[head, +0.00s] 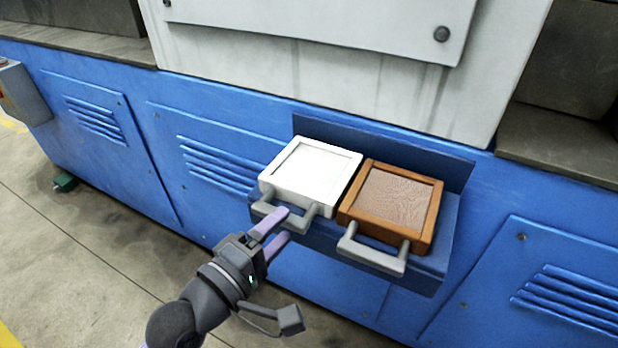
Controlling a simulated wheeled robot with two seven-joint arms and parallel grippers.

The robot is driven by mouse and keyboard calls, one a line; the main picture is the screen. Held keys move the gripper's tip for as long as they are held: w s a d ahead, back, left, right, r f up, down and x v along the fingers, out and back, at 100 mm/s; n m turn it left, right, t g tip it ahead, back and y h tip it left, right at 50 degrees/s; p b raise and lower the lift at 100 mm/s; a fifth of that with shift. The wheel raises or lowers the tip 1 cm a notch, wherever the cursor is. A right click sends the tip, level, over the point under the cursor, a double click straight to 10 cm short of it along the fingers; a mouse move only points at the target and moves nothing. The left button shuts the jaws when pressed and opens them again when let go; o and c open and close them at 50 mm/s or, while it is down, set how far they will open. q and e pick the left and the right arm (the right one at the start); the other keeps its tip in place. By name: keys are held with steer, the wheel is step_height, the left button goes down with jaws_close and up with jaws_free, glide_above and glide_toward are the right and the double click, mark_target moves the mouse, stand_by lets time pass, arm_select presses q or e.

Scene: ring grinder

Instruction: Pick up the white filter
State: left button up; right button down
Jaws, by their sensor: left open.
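The white filter (314,166) is a square white frame with a pale panel and a grey handle (300,222) on its front side. It lies on a blue shelf (425,277), left of a brown filter. My right gripper is not in view.
The brown filter (396,204) with its own grey handle (372,255) sits close beside the white one. A raised blue back plate (458,169) stands behind both. The blue machine wall (200,130) has louvred panels. The floor (70,250) at the left is clear.

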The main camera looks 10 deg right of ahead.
arm_select(q)
steer(key=shift+w+d, duration=0.5)
jaws_close()
stand_by(1.0)
